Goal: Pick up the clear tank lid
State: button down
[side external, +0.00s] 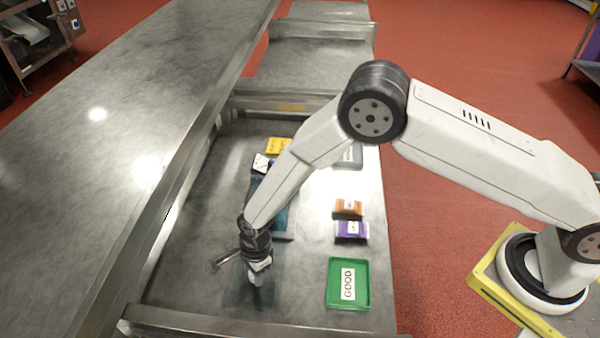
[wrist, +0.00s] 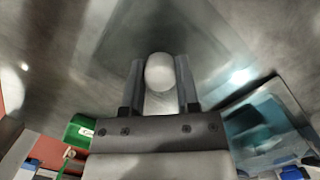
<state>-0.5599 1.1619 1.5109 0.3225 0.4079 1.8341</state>
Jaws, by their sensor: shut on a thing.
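The clear lid (side external: 238,293) is a see-through, greyish square near the front left of the metal worktop. In the wrist view the lid (wrist: 205,35) spreads out beyond the fingers, with a pale round knob (wrist: 160,76) on it. My gripper (side external: 257,279) is over the lid, pointing down. In the wrist view my gripper (wrist: 160,62) has one finger on each side of the knob and is shut on it. I cannot tell whether the lid touches the worktop. The teal see-through tank (side external: 284,222) stands behind my gripper, partly hidden by my arm; it also shows in the wrist view (wrist: 262,128).
A green tray marked GOOD (side external: 362,299) lies to the right. Orange (side external: 348,207) and purple (side external: 351,230) blocks sit behind it. A yellow item (side external: 278,146) is farther back. A raised metal ledge (side external: 170,215) runs along the left, and a front rail (side external: 220,322) borders the worktop.

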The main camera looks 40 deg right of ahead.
jog(key=shift+r, duration=0.1)
jog(key=shift+r, duration=1.55)
jog(key=s+d+r, duration=0.6)
jog(key=s+r, duration=0.3)
jog(key=s, duration=0.3)
jog(key=shift+s+d+r, duration=0.15)
jog(key=shift+d+r, duration=0.2)
jog(key=shift+r, duration=0.05)
